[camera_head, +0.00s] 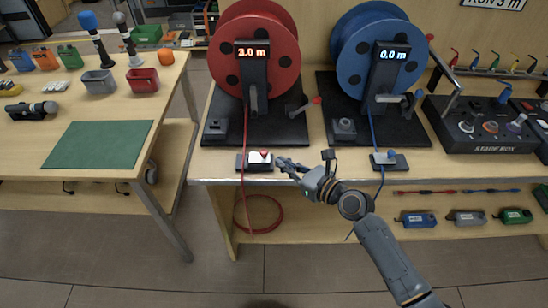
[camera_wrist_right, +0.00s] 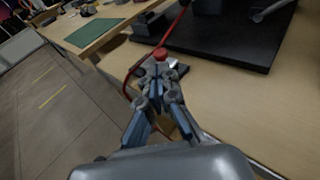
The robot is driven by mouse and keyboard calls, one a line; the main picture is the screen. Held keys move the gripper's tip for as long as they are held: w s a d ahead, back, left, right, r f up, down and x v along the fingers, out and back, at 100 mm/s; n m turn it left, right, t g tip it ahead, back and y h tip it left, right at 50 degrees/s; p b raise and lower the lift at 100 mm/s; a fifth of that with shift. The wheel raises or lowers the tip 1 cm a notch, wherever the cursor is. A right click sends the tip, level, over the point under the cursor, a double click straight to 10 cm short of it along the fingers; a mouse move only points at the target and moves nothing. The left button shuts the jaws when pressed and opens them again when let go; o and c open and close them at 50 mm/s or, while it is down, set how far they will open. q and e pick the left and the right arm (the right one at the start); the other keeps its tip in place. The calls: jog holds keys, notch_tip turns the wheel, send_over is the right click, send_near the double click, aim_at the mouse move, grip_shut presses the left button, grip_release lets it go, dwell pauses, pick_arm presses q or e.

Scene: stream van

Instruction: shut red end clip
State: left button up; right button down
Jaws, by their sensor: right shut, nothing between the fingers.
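The red end clip (camera_head: 253,162) is a small dark block with a pale plate and a red knob, at the front edge of the bench below the red reel. The red cable runs down past it. Whether the clip is open or shut I cannot tell. My right gripper (camera_head: 281,163) is shut and empty, its fingertips just right of the clip. In the right wrist view the fingertips (camera_wrist_right: 158,76) are close to the red knob (camera_wrist_right: 160,54) and partly hide the clip; contact is unclear. My left gripper is not in view.
The red reel (camera_head: 253,50) reads 3.0 m and the blue reel (camera_head: 368,50) reads 0.0 m. A blue end clip (camera_head: 390,162) sits to the right on the same edge. A green mat (camera_head: 97,144) lies on the left table.

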aim_at(267, 154)
jog(key=x, duration=0.3)
jog(key=shift+w+a+f, duration=0.1)
jog(key=shift+w+a, duration=0.3)
jog(key=shift+a, duration=0.05)
jog(key=a+p, duration=0.1)
jog(key=a, duration=0.3)
jog(key=shift+a+p, duration=0.1)
jog(key=shift+p, duration=0.2)
jog(key=shift+s, duration=0.1)
